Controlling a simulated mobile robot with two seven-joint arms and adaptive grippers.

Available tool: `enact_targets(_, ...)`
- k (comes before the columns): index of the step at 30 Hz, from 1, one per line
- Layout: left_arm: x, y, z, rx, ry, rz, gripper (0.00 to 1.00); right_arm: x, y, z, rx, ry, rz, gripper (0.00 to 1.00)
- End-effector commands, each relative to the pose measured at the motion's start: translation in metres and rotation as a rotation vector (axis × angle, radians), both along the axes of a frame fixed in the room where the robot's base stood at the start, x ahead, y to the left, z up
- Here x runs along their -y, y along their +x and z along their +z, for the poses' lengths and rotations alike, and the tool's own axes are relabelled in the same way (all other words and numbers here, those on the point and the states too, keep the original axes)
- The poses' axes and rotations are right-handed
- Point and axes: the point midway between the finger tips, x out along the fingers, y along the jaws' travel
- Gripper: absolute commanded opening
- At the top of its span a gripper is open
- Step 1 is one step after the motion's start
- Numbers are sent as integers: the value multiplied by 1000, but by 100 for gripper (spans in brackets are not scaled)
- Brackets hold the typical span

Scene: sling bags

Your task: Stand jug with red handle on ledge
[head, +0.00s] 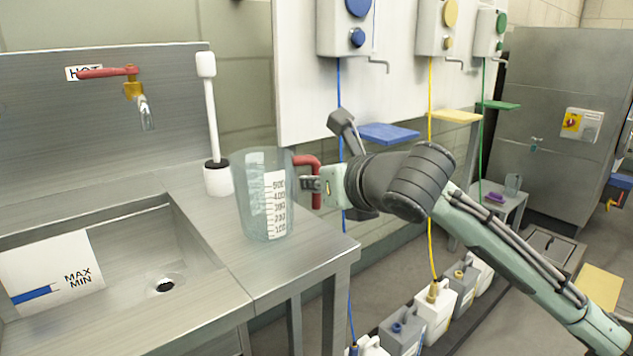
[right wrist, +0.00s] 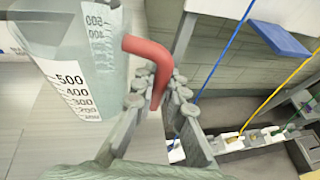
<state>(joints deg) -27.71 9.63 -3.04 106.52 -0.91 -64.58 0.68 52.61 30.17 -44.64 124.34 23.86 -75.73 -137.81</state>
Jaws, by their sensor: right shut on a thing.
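The clear jug (head: 253,205) has a white measuring scale and a red handle (head: 315,165). It is upright over the steel counter (head: 290,262) right of the sink; I cannot tell whether its base touches the counter. My right gripper (head: 312,184) is shut on the red handle, at the jug's right side. In the right wrist view the fingers (right wrist: 158,88) close around the handle (right wrist: 150,55), with the jug (right wrist: 75,50) on the left. Blue (head: 388,133), yellow (head: 457,116) and green (head: 499,105) ledges stick out along the wall. My left gripper is not in view.
The sink (head: 120,262) with a red-handled tap (head: 130,88) is on the left. A white brush in its holder (head: 217,178) stands behind the jug. Blue, yellow and green tubes run from wall dispensers (head: 345,30) down to containers (head: 440,310) on the floor.

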Motion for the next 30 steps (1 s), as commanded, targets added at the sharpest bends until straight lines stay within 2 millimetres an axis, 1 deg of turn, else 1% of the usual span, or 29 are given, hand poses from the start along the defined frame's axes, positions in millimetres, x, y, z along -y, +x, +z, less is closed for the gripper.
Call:
enact_targets(4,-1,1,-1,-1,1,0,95,0,0,-3,1,0,0,0)
enact_targets(5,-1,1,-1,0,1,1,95,0,0,-3,1,0,0,16)
enact_targets(9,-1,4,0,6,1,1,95,0,0,-3,0,0,0,33)
enact_targets(17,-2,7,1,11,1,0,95,0,0,-3,0,0,0,33)
enact_targets(20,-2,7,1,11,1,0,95,0,-1,1,-1,1,1,33)
enact_targets(23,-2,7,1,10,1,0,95,5,-11,6,2,0,1,33)
enact_targets(30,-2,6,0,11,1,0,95,24,-55,25,4,-2,-1,33)
